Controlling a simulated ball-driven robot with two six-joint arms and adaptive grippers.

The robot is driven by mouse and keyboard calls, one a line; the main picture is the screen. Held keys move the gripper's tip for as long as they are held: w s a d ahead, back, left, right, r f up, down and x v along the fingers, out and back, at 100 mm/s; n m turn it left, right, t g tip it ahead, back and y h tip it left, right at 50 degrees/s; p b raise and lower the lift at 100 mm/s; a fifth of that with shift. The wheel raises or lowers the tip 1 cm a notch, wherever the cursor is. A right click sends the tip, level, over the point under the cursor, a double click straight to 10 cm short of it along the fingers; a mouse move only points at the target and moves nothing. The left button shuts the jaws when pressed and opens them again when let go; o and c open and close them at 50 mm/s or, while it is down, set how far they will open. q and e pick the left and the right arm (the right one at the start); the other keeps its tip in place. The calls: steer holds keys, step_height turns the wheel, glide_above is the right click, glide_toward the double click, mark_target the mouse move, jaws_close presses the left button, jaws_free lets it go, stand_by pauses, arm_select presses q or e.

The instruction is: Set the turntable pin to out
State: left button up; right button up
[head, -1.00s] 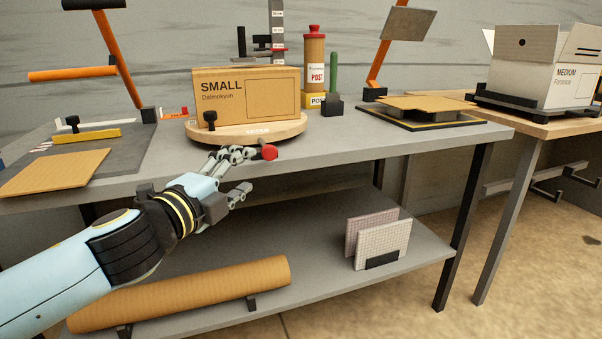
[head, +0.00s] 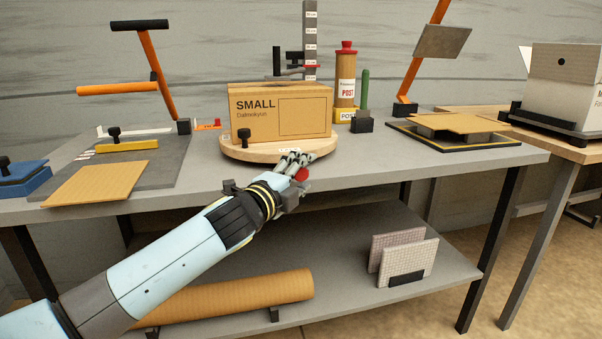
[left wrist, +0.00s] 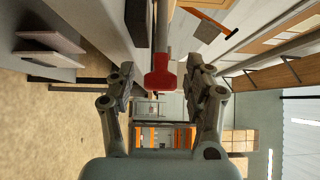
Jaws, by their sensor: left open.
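The turntable (head: 238,152) is a round wooden disc at the front of the grey table, with a small cardboard box (head: 300,112) on it. The turntable pin has a red knob (head: 302,174) at the table's front edge, below the disc. In the left wrist view the red knob (left wrist: 160,82) sits at the end of a grey rod, between the fingers. My left gripper (head: 300,172) is open around the knob, with a gap visible on each side in the wrist view. In the head view the fingers partly hide the knob. My right gripper is not in view.
A red-capped post tube (head: 346,82) and a green post (head: 365,90) stand behind right. The lower shelf holds a cardboard roll (head: 230,293) and upright panels (head: 408,262). The space before the table is free.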

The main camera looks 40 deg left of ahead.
arm_select(q)
jaws_close()
stand_by(0.3)
steer(key=shift+s+d+f, duration=0.2)
steer(key=shift+s+d, duration=0.65)
steer(key=shift+d, duration=0.15)
steer(key=shift+c, duration=1.9)
jaws_free()
steer(key=shift+s, duration=0.1)
steer(key=shift+o, duration=1.2)
steer(key=shift+s+d+r, duration=0.1)
steer(key=shift+s+d, duration=0.05)
steer(key=shift+o, duration=0.7)
